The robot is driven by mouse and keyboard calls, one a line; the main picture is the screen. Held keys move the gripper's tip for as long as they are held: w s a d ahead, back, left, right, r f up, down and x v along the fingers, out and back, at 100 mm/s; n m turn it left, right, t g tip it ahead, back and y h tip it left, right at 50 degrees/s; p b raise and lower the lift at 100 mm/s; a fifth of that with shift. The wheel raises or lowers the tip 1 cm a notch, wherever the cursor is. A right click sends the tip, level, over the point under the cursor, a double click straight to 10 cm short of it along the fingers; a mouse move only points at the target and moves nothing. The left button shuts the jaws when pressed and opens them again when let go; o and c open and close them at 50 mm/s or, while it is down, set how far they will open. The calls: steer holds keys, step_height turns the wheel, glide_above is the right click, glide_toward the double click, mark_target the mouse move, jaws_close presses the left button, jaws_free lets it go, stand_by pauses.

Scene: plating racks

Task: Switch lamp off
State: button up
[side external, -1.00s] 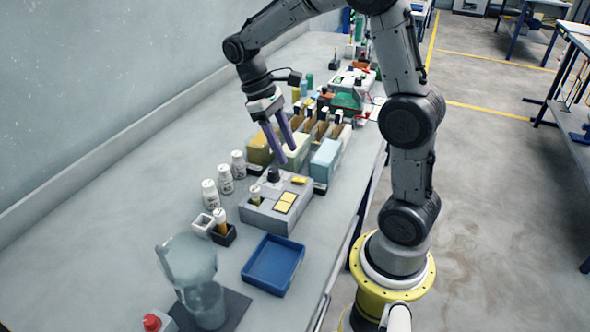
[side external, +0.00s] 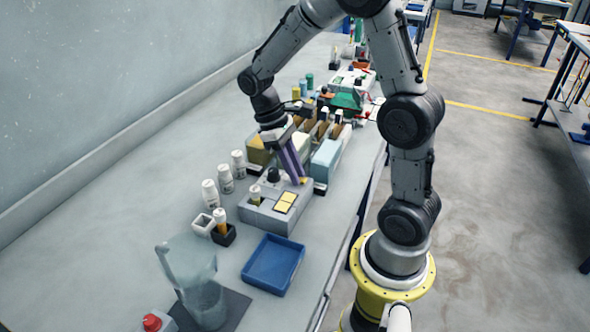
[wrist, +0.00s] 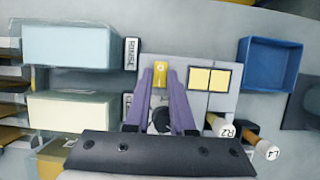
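A grey box (side external: 253,216) stands on the bench. Two pale yellow square panels (side external: 285,202) are on its top and look lit; they also show in the wrist view (wrist: 210,79). A small yellow switch (wrist: 161,75) lies beside the panels. A black round knob (wrist: 160,120) is partly hidden between my fingers. My gripper (side external: 299,180) points down at the box, its purple fingertips at the yellow switch. In the wrist view my gripper (wrist: 160,74) has one fingertip each side of the switch, with a gap between. Contact is not clear.
A capped vial (wrist: 221,126) stands in the box, and another (wrist: 266,151) in a black holder beside it. A blue tray (side external: 273,264) lies in front. Tanks (side external: 326,162) stand close behind. White bottles (side external: 209,193) and a clear pitcher (side external: 187,262) are to the left.

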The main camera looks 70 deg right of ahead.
jaws_close()
steer(key=shift+s+r+t, duration=0.1)
steer(key=shift+s+t, duration=0.15)
steer(key=shift+t, duration=0.9)
steer(key=shift+s+r+t, duration=0.1)
steer(key=shift+s+t, duration=0.15)
steer(key=shift+t, duration=0.9)
steer(key=o, duration=0.6)
jaws_free()
steer(key=shift+f, duration=0.1)
step_height(320, 180, up, 14)
steer(key=shift+s+f, duration=0.1)
